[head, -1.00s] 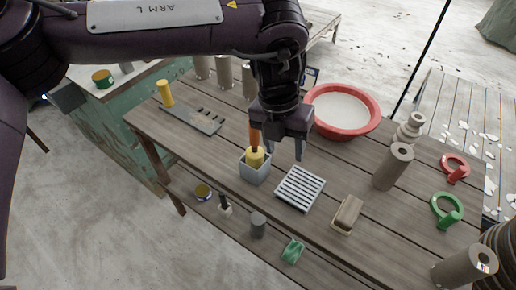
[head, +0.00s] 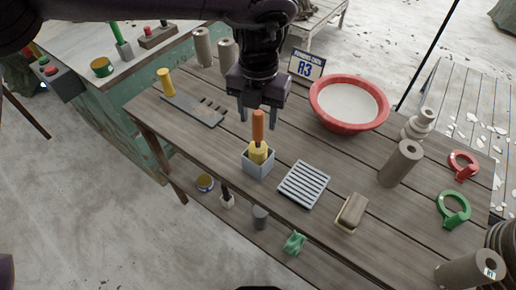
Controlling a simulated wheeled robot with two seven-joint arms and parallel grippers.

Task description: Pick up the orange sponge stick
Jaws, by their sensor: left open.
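The orange sponge stick (head: 258,128) stands upright in a small grey square holder (head: 257,169) on the wooden table. It has an orange handle and a yellow sponge head (head: 258,152) that sits in the holder's mouth. My left gripper (head: 258,121) is open and points down, with its two fingers above and to either side of the orange handle's top. I cannot tell from this angle whether the handle is between the fingers or in front of them. My right gripper is not in view.
A grey slatted rack (head: 304,185) lies right of the holder, with a wood-backed brush (head: 352,212) beyond it. A red basin (head: 349,127) stands behind, right of the gripper. A slotted grey rack (head: 209,115) holding one yellow-handled tool (head: 166,82) is at the left.

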